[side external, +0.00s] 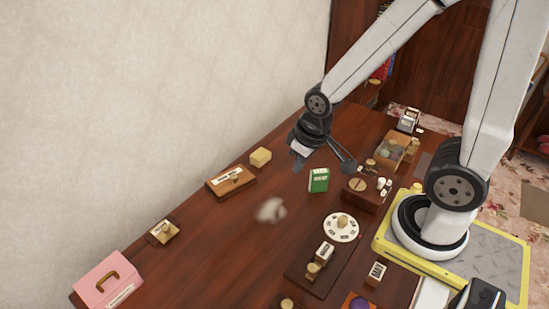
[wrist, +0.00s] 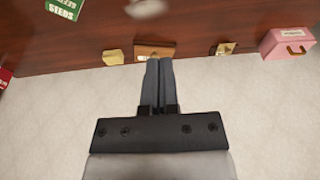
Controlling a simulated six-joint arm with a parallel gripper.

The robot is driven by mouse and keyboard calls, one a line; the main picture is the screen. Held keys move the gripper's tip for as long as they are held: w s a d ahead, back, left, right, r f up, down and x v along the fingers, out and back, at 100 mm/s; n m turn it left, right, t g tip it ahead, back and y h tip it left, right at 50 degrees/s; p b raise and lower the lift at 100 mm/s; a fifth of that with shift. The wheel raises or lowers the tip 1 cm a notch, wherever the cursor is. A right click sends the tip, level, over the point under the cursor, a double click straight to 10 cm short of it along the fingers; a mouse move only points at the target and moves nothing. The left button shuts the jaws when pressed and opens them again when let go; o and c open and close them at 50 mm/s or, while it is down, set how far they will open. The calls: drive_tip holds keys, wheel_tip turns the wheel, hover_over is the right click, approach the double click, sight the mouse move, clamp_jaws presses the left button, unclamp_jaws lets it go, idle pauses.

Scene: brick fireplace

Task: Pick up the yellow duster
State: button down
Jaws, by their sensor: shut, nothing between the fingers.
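A small yellow block-shaped thing (side external: 260,156), which looks like the folded duster, lies on the wooden table near the wall. It also shows near the table's wall edge in the wrist view (wrist: 113,57). My gripper (side external: 298,165) is above the table, to the right of the duster in the side view and apart from it. In the wrist view its two dark fingers (wrist: 158,62) lie side by side with nothing between them, pointing just right of the duster.
A wooden plaque (side external: 231,181) lies left of the duster. A green seed packet (side external: 319,180), a white round dial (side external: 341,227) and a blurred pale object (side external: 271,210) are nearer. A pink box (side external: 109,280) is at far left. The wall (side external: 160,100) borders the table.

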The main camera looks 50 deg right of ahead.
unclamp_jaws()
drive_tip(key=n+g, duration=0.3)
drive_tip(key=n, duration=1.4)
hover_over(259, 155)
wheel_tip(259, 155, down, 17)
drive_tip(key=shift+s+a, duration=0.1)
drive_tip(key=shift+a, duration=0.05)
drive_tip(key=shift+d+f+n, duration=0.25)
drive_tip(key=shift+f+n, duration=0.05)
drive_tip(key=shift+n, duration=0.1)
drive_tip(key=shift+f, duration=1.35)
